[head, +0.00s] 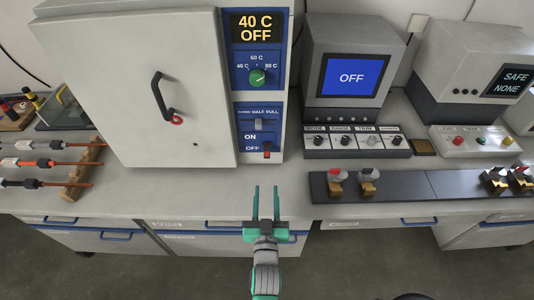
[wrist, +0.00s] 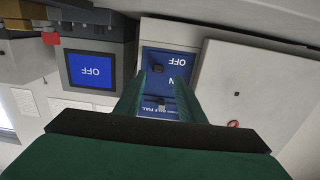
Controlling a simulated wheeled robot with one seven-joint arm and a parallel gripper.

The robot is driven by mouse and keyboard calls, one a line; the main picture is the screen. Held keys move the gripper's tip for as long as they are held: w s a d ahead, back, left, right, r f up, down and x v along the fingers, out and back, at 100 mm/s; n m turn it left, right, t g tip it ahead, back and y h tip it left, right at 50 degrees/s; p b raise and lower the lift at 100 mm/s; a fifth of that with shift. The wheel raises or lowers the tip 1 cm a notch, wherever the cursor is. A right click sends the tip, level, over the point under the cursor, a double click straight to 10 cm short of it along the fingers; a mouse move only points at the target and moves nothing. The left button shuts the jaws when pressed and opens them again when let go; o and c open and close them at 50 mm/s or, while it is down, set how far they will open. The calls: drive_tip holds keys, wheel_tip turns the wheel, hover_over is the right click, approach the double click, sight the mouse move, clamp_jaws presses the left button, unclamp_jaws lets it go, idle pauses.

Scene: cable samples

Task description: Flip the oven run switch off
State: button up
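The oven (head: 135,85) stands at the left with its door closed. Its upper display (head: 255,27) reads "40 C OFF". On the lower blue panel (head: 244,116), beside the ON and OFF labels, is the run switch (head: 267,152), small and dark with red, low near OFF. My gripper (head: 266,189) is open and empty, in front of and below the panel, apart from it. In the wrist view the picture is upside down; the blue panel (wrist: 165,62) lies between and behind the open fingers (wrist: 164,75). The run switch is not clear there.
A grey sliding control (head: 260,124) sits above the run switch; a green dial (head: 258,77) is higher. The oven door handle (head: 161,97) sticks out at left. An instrument with an OFF screen (head: 351,75) stands right. Bare counter (head: 215,185) lies below the oven.

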approach(267, 155)
drive_tip(key=w, duration=1)
drive_tip(key=shift+w, duration=0.3)
drive_tip(key=shift+f, duration=0.1)
clamp_jaws()
